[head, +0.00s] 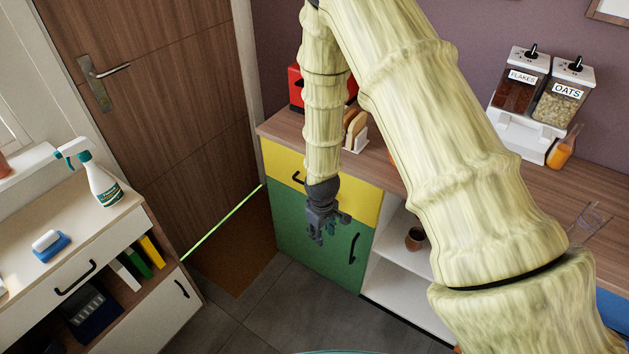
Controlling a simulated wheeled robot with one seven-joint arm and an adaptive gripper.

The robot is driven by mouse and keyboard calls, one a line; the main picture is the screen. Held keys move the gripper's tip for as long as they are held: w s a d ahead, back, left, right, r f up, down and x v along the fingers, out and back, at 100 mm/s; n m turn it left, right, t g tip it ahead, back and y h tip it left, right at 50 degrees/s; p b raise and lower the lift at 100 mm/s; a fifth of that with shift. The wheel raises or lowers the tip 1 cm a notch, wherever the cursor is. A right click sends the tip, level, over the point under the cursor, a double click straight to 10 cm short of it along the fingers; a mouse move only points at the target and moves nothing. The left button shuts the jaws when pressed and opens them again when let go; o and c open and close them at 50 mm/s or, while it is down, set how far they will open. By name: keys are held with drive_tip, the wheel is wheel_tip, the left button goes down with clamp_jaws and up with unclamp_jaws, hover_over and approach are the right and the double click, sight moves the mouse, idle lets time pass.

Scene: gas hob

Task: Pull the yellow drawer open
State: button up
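The yellow drawer (359,202) is at the top of the cabinet in the middle of the head view, just under the wooden counter. It looks closed. Its dark handle (298,179) shows left of my arm, which hides part of the drawer front. My gripper (322,234) hangs pointing down in front of the cabinet, below and right of the handle. It appears apart from the handle. Its dark fingers are small against the green door, and whether they are open or shut is unclear.
A green door (300,240) with a dark handle is below the drawer. An open white shelf with a brown cup (415,238) is to the right. A white cabinet (130,240) with a spray bottle (100,180) stands at left. Grey floor (285,310) is clear in front.

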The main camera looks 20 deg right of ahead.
drive_tip(key=w+r+n+h+p, duration=0.1)
drive_tip(key=w+r+n, duration=0.1)
drive_tip(key=w+r, duration=1.25)
drive_tip(key=shift+t, duration=0.3)
drive_tip(key=shift+d+f+p, duration=0.35)
drive_tip(key=shift+f+p, duration=0.05)
drive_tip(key=shift+f, duration=1.15)
drive_tip(key=shift+d+f+p, duration=0.35)
drive_tip(key=shift+f+p, duration=0.05)
drive_tip(key=shift+f, duration=1.1)
drive_tip(key=shift+d+f+p, duration=0.35)
drive_tip(key=shift+f+p, duration=0.05)
drive_tip(key=shift+f, duration=1.15)
clamp_jaws()
